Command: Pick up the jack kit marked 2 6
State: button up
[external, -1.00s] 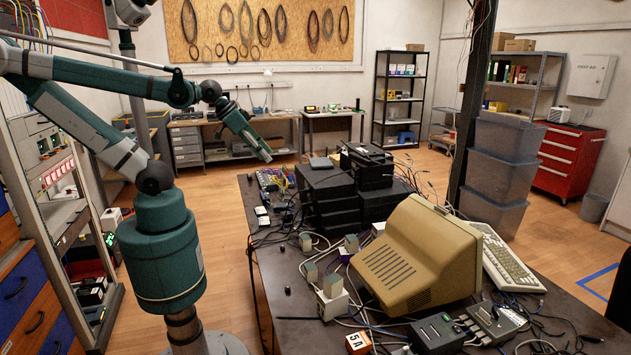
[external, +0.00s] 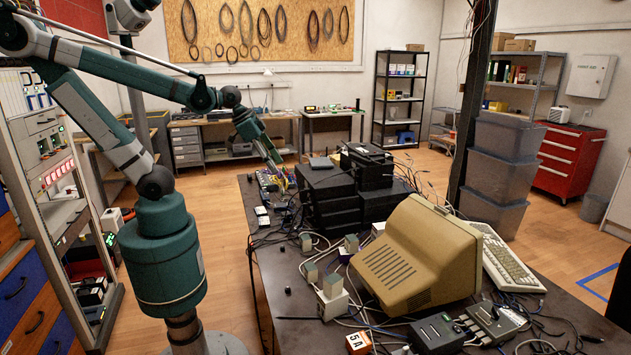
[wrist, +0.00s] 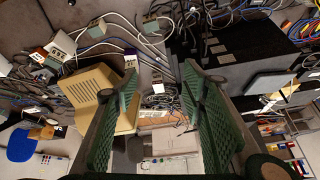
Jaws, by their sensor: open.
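No marking 2 6 can be read in either view, so I cannot tell which item is that jack kit. Several small grey-topped jack boxes (external: 310,271) stand among cables on the dark table (external: 285,318); similar ones show in the wrist view (wrist: 150,27). An orange-and-white box (external: 358,343) marked 5 A stands at the table's near edge. My gripper (external: 277,164) is above the far left part of the table, left of the black device stack. In the wrist view its green fingers (wrist: 161,74) are spread apart with nothing held between them.
A beige monitor (external: 415,258) and a white keyboard (external: 505,258) take up the table's right side. Stacked black devices (external: 330,193) stand behind. Loose cables spread between them. A dark post (external: 472,110) rises beyond the table. The table's near left part is mostly bare.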

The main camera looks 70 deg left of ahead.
jog(key=w+f+m+g+h+b, duration=0.1)
jog(key=w+f+m+g+b, duration=0.1)
jog(key=w+f+m, duration=0.35)
jog(key=w+f+m+g+h+b, duration=0.1)
jog(key=w+f+m+b, duration=0.1)
jog(key=f, duration=0.6)
jog(key=m+g+h+b, duration=0.2)
jog(key=m+g+b, duration=0.15)
jog(key=m, duration=0.35)
send_near(305, 237)
jog(key=x, duration=0.2)
jog(key=shift+s+d+f+t, duration=0.1)
jog(key=shift+s+t, duration=0.2)
jog(key=shift+t, duration=0.15)
jog(key=shift+b+x, duration=0.4)
jog(key=shift+x, duration=0.95)
jog(key=shift+f, duration=0.1)
jog(key=shift+b+x, duration=0.8)
jog(key=shift+x, duration=1.7)
jog(key=shift+w, duration=0.1)
